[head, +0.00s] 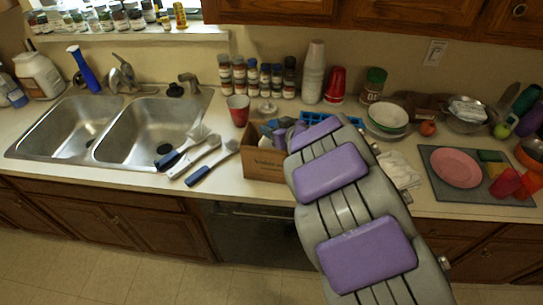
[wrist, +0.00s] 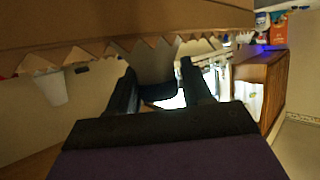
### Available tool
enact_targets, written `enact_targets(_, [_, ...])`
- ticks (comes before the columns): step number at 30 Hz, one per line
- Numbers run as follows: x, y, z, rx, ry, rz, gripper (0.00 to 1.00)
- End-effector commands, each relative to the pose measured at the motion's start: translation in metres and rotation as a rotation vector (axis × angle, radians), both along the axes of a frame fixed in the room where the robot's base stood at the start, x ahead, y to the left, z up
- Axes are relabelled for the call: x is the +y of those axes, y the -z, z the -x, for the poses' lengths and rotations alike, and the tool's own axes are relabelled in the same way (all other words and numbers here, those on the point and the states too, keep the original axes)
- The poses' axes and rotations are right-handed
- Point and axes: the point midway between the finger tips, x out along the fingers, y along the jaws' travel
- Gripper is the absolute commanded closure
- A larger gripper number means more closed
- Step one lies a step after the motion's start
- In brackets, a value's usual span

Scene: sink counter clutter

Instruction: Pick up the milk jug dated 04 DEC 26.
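I cannot make out a date or the words 04 DEC 26 on anything. A large white jug (head: 38,75) stands on the counter at the far left in the head view, left of the sink; I cannot tell whether it is a milk jug. My gripper (wrist: 157,85) shows in the wrist view with its two dark fingers apart. A dark shape and a bright patch appear between them, and nothing is clearly held. In the head view my purple-padded arm hides the gripper, near a cardboard box.
The cardboard box (head: 262,165) holds clutter beside my arm. The double sink (head: 90,135) lies left, with brushes (head: 205,150) at its right. Spice jars (head: 257,75), stacked cups (head: 314,75) and bowls (head: 388,115) line the back. A pink plate (head: 456,168) is at right.

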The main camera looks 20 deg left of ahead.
Motion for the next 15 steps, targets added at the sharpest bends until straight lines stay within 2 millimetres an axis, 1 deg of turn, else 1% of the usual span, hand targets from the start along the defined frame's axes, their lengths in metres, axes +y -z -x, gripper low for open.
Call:
enact_targets(1, [0.0039, 0.0008, 0.0002, -0.001, -0.002, 0.002, 0.81])
enact_targets(7, [0.0119, 0.0031, 0.0009, -0.002, -0.006, 0.008, 1.00])
enact_targets(15, [0.0076, 0.0057, 0.0007, 0.004, -0.007, 0.010, 1.00])
